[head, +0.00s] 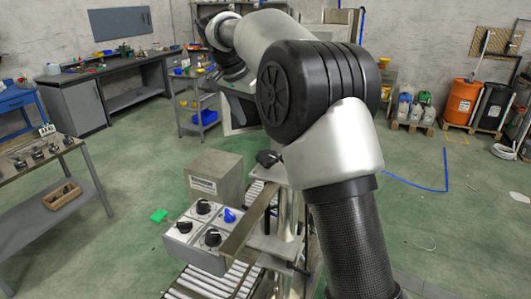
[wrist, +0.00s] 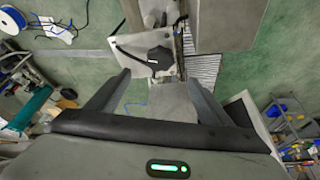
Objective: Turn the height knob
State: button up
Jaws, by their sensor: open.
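In the wrist view a black faceted knob (wrist: 158,60) with a small white mark sits on a pale plate (wrist: 128,43). My gripper (wrist: 157,82) is open, its two fingers spread to either side of the knob's near side, with nothing between them. I cannot tell whether the fingers touch anything. In the head view a black knob (head: 268,158) stands on top of the machine beside the roller track, and seems to be the same one. My gripper's fingers are not clearly seen there. No label marks the height knob.
A grey control box (head: 195,250) carries several black knobs and a blue knob (head: 229,215). A grey metal box (head: 214,176) stands behind it. Rollers (head: 205,285) run below. A workbench (head: 40,160) is at left; the green floor between is mostly clear.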

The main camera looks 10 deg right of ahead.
aim_at(267, 154)
jog(key=x, duration=1.3)
jog(key=shift+p, duration=0.3)
jog(key=c, duration=1.1)
jog(key=shift+n, duration=0.4)
